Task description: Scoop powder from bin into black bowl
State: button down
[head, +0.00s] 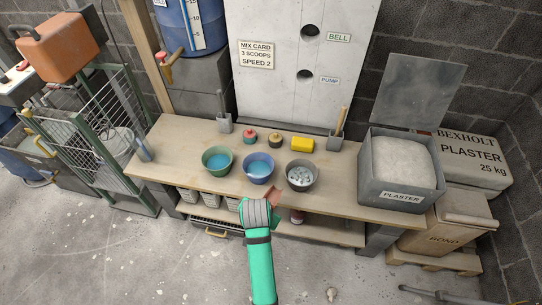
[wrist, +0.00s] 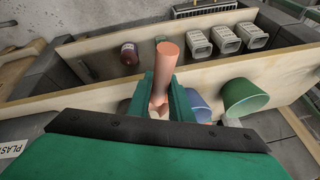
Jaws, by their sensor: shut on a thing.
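My gripper (head: 265,203) is at the bench's front edge, below the bowls in the head view. It is shut on a copper-coloured scoop (head: 274,194); its round handle (wrist: 167,65) stands between the fingers (wrist: 161,98) in the wrist view. I cannot tell whether the scoop holds powder. The dark grey bowl (head: 302,187), the darkest of three, stands on the bench, with pale lumps in greyish liquid inside. The grey bin (head: 385,195) marked PLASTER is at the bench's right end, lid open, full of pale powder (head: 403,159).
A green bowl (head: 217,171) and a blue bowl (head: 258,180) with blue liquid stand left of the grey bowl.

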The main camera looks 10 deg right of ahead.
jog(key=a+f+n+y, duration=0.3)
jog(key=a+f+n, duration=0.3)
jog(key=f+n, duration=0.2)
jog(key=shift+s+a+f+n+y, duration=0.3)
jog(key=shift+f+n, duration=0.1)
jog(key=shift+f, duration=0.45)
jog(key=shift+d, duration=0.15)
